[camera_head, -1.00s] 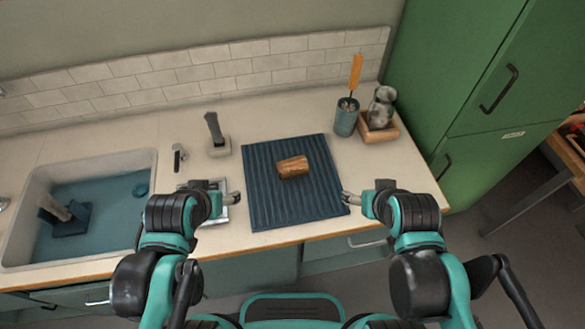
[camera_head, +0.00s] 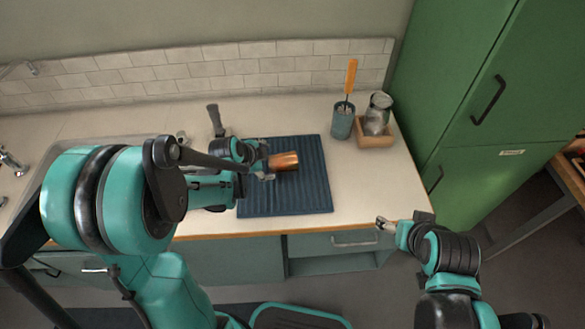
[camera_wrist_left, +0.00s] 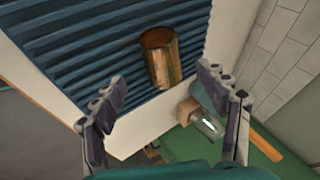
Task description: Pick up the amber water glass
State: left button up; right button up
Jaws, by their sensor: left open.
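The amber water glass (camera_head: 284,161) lies on its side on the dark blue ribbed mat (camera_head: 290,200). In the left wrist view the glass (camera_wrist_left: 161,60) shows ahead of my fingers, between their lines and beyond the tips. My left gripper (camera_head: 265,162) is at the left end of the glass in the head view. It is open, with its two fingers (camera_wrist_left: 163,82) spread wide and nothing between them. My right gripper (camera_head: 383,224) is out in front of the counter edge, away from the glass; its opening is too small to tell.
A teal cup (camera_head: 342,122) with an orange-handled brush stands behind the mat at right. My left arm covers most of the sink. The mat's right side is clear.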

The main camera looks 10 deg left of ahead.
aim_at(277, 162)
pick_arm(q)
jog(key=f, duration=0.1)
jog(key=w+f, duration=0.1)
jog(key=w+f+b, duration=0.1)
jog(key=shift+d+m, duration=0.3)
jog(key=shift+d, duration=0.05)
jog(key=b+x, duration=0.2)
jog(key=x, duration=0.3)
jog(key=shift+w+d, duration=0.2)
jog(key=shift+r, duration=0.15)
jog(key=c, duration=1.6)
jog(key=shift+r, duration=0.1)
